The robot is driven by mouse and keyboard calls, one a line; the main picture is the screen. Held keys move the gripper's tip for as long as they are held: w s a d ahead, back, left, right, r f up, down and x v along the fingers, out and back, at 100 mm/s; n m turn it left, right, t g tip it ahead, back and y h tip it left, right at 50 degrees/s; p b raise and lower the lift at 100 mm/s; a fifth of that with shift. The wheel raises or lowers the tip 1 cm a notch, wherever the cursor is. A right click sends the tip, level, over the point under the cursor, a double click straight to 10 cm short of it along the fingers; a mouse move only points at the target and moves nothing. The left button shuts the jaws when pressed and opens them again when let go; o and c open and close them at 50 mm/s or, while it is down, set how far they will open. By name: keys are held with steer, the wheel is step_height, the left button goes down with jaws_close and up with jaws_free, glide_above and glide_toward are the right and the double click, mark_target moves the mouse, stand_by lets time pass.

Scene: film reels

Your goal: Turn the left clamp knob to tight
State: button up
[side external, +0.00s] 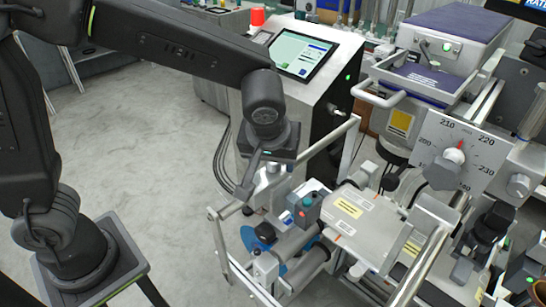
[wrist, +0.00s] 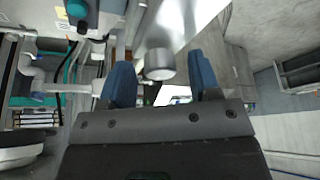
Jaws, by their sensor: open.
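In the wrist view, my gripper (wrist: 162,80) shows two blue fingers spread apart, with clear space between them. A short silver cylindrical knob (wrist: 160,65) shows between and beyond the fingertips; I see no finger touching it. In the side view, my gripper (side external: 247,188) points down over the left part of the metal machine, and the knob by it is partly hidden. I cannot tell for certain which knob is the left clamp knob, nor how far it is turned.
A numbered dial plate (side external: 440,165) stands at right. A console screen (side external: 297,54) stands behind. The floor (side external: 150,130) at left is clear.

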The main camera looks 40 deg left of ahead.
steer(key=c, duration=0.9)
steer(key=shift+m, duration=0.4)
steer(key=m+h, duration=0.1)
steer(key=m, duration=0.3)
steer(key=shift+s+a+t+h, duration=0.1)
steer(key=shift+a+t+h, duration=0.05)
steer(key=shift+t+h, duration=0.25)
steer(key=m+h, duration=0.2)
steer(key=m, duration=0.3)
steer(key=shift+a, duration=0.15)
steer(key=m+g+h, duration=0.1)
steer(key=m, duration=0.3)
steer(key=m+g+h, duration=0.1)
steer(key=m, duration=0.2)
steer(key=shift+a+m, duration=0.1)
steer(key=shift+m, duration=0.2)
steer(key=m, duration=0.2)
steer(key=m+g, duration=0.1)
steer(key=m, duration=0.1)
steer(key=m+g+h, duration=0.1)
steer(key=m, duration=0.1)
steer(key=shift+w+m, duration=0.25)
steer(key=shift+m, duration=0.05)
